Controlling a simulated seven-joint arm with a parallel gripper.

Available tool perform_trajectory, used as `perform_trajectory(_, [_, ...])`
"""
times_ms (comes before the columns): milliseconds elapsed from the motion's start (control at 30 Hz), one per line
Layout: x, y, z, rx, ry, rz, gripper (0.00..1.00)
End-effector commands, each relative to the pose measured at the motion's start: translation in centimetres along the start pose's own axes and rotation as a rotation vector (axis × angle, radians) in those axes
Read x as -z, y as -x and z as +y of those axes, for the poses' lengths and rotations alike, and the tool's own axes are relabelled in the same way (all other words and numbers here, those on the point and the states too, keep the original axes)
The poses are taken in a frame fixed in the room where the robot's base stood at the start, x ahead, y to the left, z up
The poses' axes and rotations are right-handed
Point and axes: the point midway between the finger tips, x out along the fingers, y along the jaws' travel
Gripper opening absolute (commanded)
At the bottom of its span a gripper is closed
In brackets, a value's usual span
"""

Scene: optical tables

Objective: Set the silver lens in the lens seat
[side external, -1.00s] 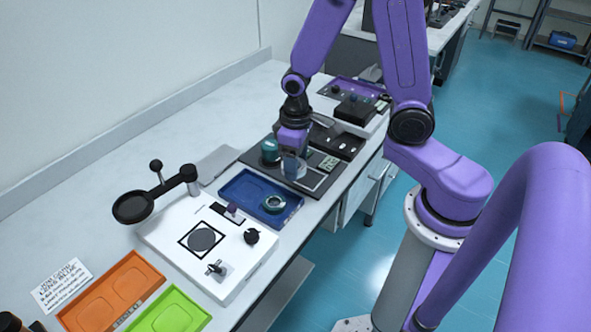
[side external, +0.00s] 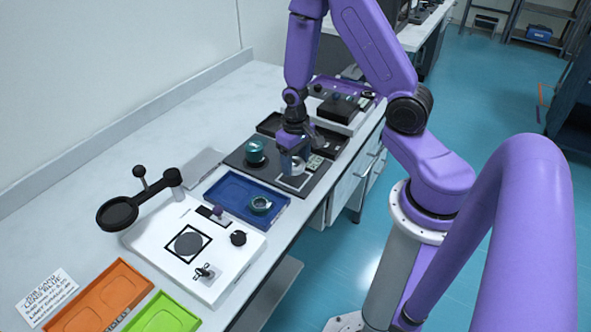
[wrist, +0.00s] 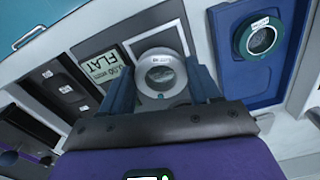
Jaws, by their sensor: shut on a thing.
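The silver lens (wrist: 162,73) is a metallic ring with a small white label, seen between my two fingers in the wrist view. In the side view my gripper (side external: 292,164) is at the dark board, the lens (side external: 297,167) partly hidden by the fingers. Whether the lens touches the plate cannot be told. On the white unit (side external: 150,238), a grey disc (side external: 188,244) lies in a black square frame; which spot is the lens seat is unlabelled.
A blue tray (side external: 233,187) holds a green-ringed lens (side external: 260,204). A teal round piece (side external: 255,150) stands beside my gripper. A black magnifier-like arm (side external: 118,214) stands at the white unit's back left. Orange (side external: 82,309) and green trays (side external: 160,315) are in front.

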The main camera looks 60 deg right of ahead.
Motion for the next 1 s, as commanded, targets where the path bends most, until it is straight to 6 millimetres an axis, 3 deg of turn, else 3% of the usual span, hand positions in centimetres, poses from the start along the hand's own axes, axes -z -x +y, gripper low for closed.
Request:
perform_trajectory(300, [-0.1, -3.0, 0.0, -0.001, 0.001, -0.002, 0.30])
perform_trajectory(800, [0.0, -3.7, 0.0, 0.000, 0.001, 0.000, 0.30])
perform_trajectory(833, [0.0, -3.7, 0.0, 0.000, 0.001, 0.000, 0.72])
perform_trajectory(1000, [0.0, -3.7, 0.0, 0.000, 0.001, 0.000, 0.72])
